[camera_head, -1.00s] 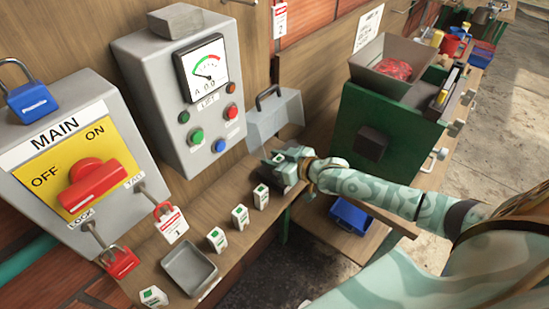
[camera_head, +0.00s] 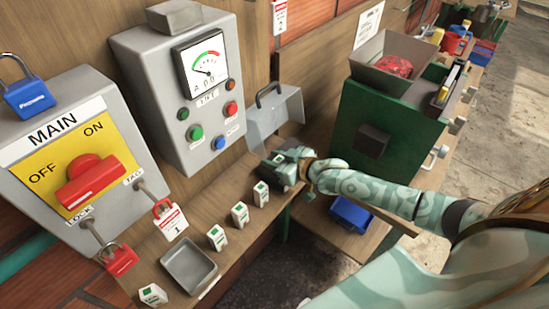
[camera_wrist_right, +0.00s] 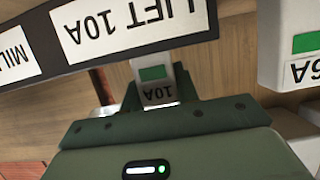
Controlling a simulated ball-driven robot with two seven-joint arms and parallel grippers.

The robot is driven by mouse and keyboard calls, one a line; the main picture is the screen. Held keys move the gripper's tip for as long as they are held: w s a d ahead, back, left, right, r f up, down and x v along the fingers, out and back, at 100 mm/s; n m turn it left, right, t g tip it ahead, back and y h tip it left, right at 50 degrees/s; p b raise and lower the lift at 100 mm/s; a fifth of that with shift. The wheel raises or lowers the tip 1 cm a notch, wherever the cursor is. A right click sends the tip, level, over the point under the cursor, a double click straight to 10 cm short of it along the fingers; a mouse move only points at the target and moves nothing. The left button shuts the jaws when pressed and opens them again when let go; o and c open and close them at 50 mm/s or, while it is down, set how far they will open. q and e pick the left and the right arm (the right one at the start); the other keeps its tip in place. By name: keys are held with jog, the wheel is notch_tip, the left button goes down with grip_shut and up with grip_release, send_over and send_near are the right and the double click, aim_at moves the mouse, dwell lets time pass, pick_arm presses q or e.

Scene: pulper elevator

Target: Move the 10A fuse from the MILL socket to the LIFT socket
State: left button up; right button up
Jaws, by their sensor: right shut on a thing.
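The 10A fuse (camera_wrist_right: 157,93) is a white block with a green square, seen in the right wrist view between the fingers of my right gripper (camera_wrist_right: 150,100). The gripper is shut on it. Its far end runs up to the dark strip with the LIFT 10A label (camera_wrist_right: 130,22); I cannot tell whether it is seated in a socket. Part of the MILL label (camera_wrist_right: 14,55) shows at left on that strip. In the head view my right gripper (camera_head: 284,165) is at the bench front, just below the grey box with the clear cover (camera_head: 275,120). My left gripper is not in view.
A fuse marked 6A (camera_wrist_right: 298,45) stands close on the right in the wrist view. Several white fuses (camera_head: 240,214) line the bench edge beside a grey tray (camera_head: 188,265). The green machine (camera_head: 385,135) stands right of the gripper. A red padlock (camera_head: 118,258) hangs by the MAIN switch (camera_head: 90,182).

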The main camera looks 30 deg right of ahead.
jog(key=shift+f, duration=0.1)
dwell(0.3)
jog(key=o, duration=1.1)
jog(key=p+v, duration=0.2)
jog(key=v, duration=1.4)
jog(key=shift+s+d, duration=0.1)
jog(key=shift+d, duration=0.05)
